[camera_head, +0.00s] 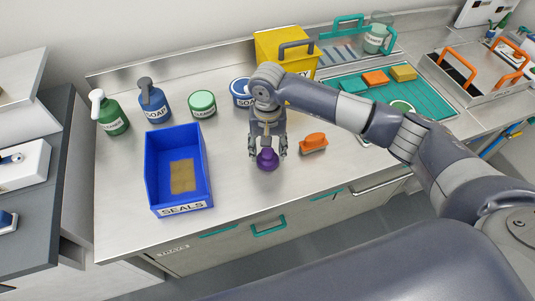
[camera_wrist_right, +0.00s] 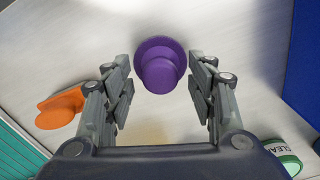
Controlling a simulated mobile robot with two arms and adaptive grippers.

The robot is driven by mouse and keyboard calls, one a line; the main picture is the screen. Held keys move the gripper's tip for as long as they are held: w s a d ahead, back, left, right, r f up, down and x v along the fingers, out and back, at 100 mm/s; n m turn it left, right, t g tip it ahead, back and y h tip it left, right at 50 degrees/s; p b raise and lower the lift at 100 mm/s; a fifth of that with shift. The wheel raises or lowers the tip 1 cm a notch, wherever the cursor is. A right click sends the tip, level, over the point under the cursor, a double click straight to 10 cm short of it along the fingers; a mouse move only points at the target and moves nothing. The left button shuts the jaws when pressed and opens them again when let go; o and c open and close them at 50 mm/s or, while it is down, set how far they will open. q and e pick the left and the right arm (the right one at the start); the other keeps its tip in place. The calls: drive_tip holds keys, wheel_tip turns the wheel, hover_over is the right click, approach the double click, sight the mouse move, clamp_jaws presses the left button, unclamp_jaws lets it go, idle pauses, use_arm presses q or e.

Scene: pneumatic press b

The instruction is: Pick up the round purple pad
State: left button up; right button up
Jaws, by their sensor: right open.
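The round purple pad (camera_head: 268,160) sits on the metal worktop, with a wide round base and a narrower knob on top. My right gripper (camera_head: 267,149) is directly above it, pointing down, with a finger on each side. In the right wrist view the purple pad (camera_wrist_right: 160,64) shows between and slightly beyond the two open fingertips (camera_wrist_right: 158,66), with a gap on both sides. The fingers do not appear to touch it. My left gripper is not in view.
An orange brush-like piece (camera_head: 313,142) lies just right of the pad. A blue SEALS bin (camera_head: 207,178) stands to the left. Bottles, a green-lidded jar (camera_head: 202,104) and a yellow box (camera_head: 270,46) stand behind. The worktop in front of the pad is clear.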

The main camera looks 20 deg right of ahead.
wheel_tip(320, 180, down, 2)
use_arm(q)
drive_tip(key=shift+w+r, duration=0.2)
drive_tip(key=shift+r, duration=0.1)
use_arm(e)
drive_tip(key=c, duration=1.1)
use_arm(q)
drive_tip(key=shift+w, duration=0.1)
use_arm(e)
drive_tip(key=shift+c, duration=0.2)
drive_tip(key=shift+r+b, duration=0.3)
drive_tip(key=shift+r, duration=0.25)
drive_tip(key=shift+s+d+r+b, duration=0.15)
drive_tip(key=shift+r+b, duration=0.4)
drive_tip(key=shift+r, duration=0.6)
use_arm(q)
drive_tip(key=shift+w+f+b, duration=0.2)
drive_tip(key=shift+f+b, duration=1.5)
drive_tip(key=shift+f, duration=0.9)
use_arm(e)
drive_tip(key=s+d+r, duration=0.1)
drive_tip(key=s+d, duration=0.2)
drive_tip(key=s, duration=1.2)
drive_tip(key=shift+s+r, duration=0.2)
drive_tip(key=shift+r, duration=0.1)
